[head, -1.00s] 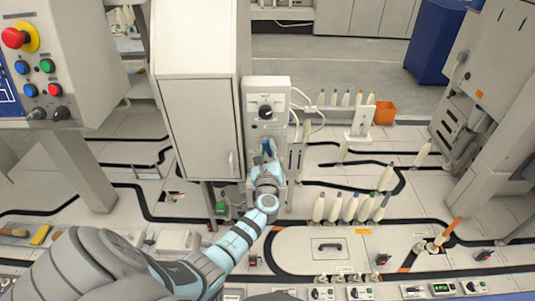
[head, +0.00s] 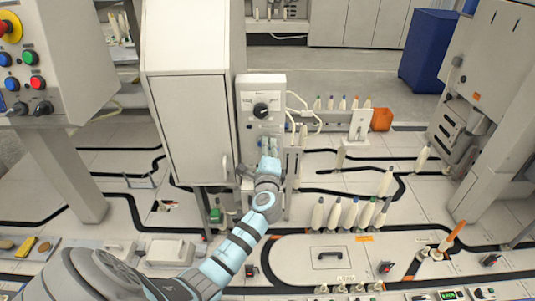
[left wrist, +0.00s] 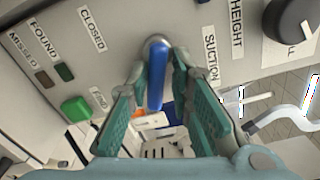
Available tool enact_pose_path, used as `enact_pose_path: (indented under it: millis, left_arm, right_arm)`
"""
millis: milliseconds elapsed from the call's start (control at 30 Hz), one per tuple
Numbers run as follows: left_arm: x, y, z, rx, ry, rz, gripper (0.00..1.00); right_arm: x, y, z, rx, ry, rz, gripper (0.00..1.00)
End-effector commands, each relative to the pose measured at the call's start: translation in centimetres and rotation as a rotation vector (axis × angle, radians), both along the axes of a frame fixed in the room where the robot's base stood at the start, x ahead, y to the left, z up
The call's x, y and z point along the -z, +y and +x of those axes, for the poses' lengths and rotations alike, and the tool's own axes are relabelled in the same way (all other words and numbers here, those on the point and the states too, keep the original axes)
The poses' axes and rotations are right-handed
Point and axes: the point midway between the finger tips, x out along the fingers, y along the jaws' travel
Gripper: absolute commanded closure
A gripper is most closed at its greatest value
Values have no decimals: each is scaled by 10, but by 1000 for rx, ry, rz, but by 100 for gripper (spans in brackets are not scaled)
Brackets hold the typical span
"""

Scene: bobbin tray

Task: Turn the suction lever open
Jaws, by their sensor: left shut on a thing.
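The suction lever (left wrist: 156,88) is a blue handle on a round silver pivot, set in a light grey panel (head: 277,90). In the left wrist view it points down the picture from the pivot, between labels reading SUCTION and CLOSED. My left gripper (left wrist: 162,82) has its teal fingers on either side of the lever and is shut on it. In the head view my left gripper (head: 268,148) is at the panel's lower part and largely hides the lever. My right gripper is not in view.
A black knob (head: 261,110) sits above the lever. A green button (left wrist: 76,108) is beside it in the left wrist view. A tall grey cabinet (head: 190,130) stands just left of the panel. Several bobbins (head: 350,215) and an orange bin (head: 382,119) are to the right.

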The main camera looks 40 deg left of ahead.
Motion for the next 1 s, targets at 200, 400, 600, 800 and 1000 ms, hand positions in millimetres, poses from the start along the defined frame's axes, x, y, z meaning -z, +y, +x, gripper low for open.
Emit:
enact_pose_path:
  millis: [200,400,600,800,1000]
  left_arm:
    - [2,0,-1,-3,-86,-122,100]
    - [0,0,-1,-3,-134,-187,100]
    - [0,0,-1,-4,-159,-223,100]
    - [0,0,-1,-5,-172,-243,100]
    - [1,0,-1,-5,-178,-252,100]
  right_arm:
    - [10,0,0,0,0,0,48]
    - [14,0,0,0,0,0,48]
    - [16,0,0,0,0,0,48]
    - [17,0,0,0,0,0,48]
    - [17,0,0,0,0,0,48]
